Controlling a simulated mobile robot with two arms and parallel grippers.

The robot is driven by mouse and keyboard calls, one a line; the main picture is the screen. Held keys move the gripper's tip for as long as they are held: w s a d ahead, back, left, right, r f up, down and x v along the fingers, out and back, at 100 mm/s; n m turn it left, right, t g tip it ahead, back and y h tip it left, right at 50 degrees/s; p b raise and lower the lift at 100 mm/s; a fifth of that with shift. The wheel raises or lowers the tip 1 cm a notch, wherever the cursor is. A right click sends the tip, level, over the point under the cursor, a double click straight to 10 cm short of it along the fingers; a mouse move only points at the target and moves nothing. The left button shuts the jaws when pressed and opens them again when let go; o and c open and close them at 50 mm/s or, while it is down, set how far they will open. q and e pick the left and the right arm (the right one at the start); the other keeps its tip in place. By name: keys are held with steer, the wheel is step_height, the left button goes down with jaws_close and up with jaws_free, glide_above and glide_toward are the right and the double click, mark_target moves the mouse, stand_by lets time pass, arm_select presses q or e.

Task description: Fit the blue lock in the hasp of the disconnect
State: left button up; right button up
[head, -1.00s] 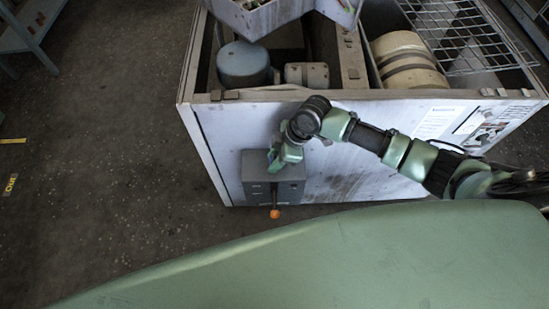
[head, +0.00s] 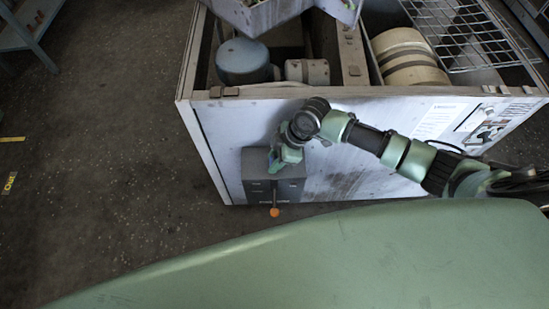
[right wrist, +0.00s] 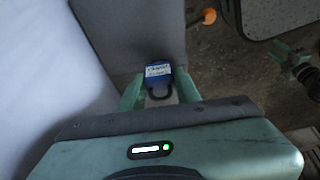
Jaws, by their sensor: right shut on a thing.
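The grey disconnect (head: 258,189) is a box on the front of the white housing in the head view, with an orange-tipped handle (head: 274,212) below it. Its grey face (right wrist: 125,25) also shows in the right wrist view. My right gripper (head: 275,163) is at the top of the box. In the right wrist view, my right gripper (right wrist: 159,90) is shut on the blue lock (right wrist: 158,71), with a pale label and dark shackle between the fingers. I cannot make out the hasp. A green and black part at the right looks like my left gripper (right wrist: 292,62); its jaws are unclear.
The white housing (head: 225,128) is open on top and holds a blue-grey cylinder (head: 242,62) and a cream drum (head: 408,58). A wire rack (head: 465,35) lies over its back right.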

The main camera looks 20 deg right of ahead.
steer(key=shift+f, duration=0.3)
steer(key=o, duration=1.1)
steer(key=shift+o, duration=0.2)
steer(key=v, duration=0.7)
steer(key=shift+r, duration=0.4)
steer(key=shift+s+d, duration=0.1)
steer(key=shift+d, duration=0.05)
